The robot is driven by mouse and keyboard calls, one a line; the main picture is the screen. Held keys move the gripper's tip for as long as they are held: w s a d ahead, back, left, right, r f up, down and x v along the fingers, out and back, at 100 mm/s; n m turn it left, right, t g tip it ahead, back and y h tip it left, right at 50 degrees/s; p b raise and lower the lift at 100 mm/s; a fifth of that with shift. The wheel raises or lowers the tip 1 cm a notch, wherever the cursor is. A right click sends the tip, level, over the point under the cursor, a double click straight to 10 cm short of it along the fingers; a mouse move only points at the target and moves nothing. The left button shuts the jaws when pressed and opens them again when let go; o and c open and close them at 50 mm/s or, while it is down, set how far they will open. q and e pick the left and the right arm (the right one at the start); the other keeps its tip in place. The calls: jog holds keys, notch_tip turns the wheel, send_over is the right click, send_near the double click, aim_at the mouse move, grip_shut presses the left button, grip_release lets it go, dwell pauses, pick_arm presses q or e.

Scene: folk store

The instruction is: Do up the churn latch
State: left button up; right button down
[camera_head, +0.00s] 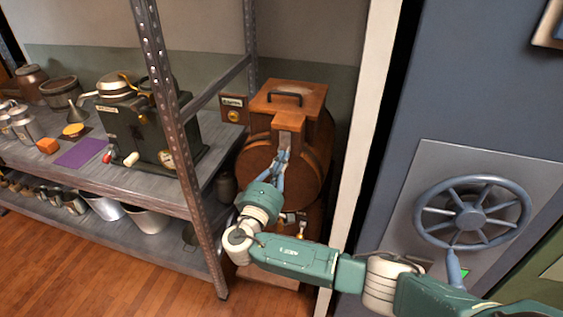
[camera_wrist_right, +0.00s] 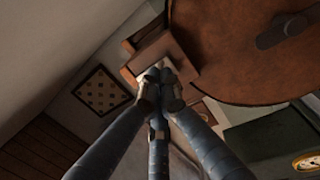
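The churn (camera_head: 262,160) is a round brown wooden barrel standing behind the shelf's right end. Its square wooden lid (camera_head: 305,97) lies closed on top, with a dark handle. The pale metal latch (camera_head: 285,139) is at the front of the lid's wooden block. My right gripper (camera_head: 281,157) is at the latch, its fingers drawn together. In the right wrist view the fingertips (camera_wrist_right: 158,82) meet at the pale latch piece (camera_wrist_right: 152,70) under the wooden block (camera_wrist_right: 163,54). The fingers hide most of the latch, so its exact position is unclear. My left gripper is not in view.
A metal shelf (camera_head: 130,182) with pots and a green machine (camera_head: 150,133) stands left; its upright (camera_head: 170,100) is close to the churn. A white post (camera_head: 365,130) is close on the right. A blue handwheel (camera_head: 472,212) is mounted farther right.

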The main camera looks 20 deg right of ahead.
jog(key=shift+w+d+r, duration=0.15)
jog(key=shift+d, duration=0.1)
jog(key=c, duration=1.9)
grip_release()
jog(key=shift+w, duration=0.1)
jog(key=shift+f, duration=0.2)
jog(key=v, duration=1.2)
jog(key=shift+a, duration=0.15)
jog(key=shift+f, duration=0.1)
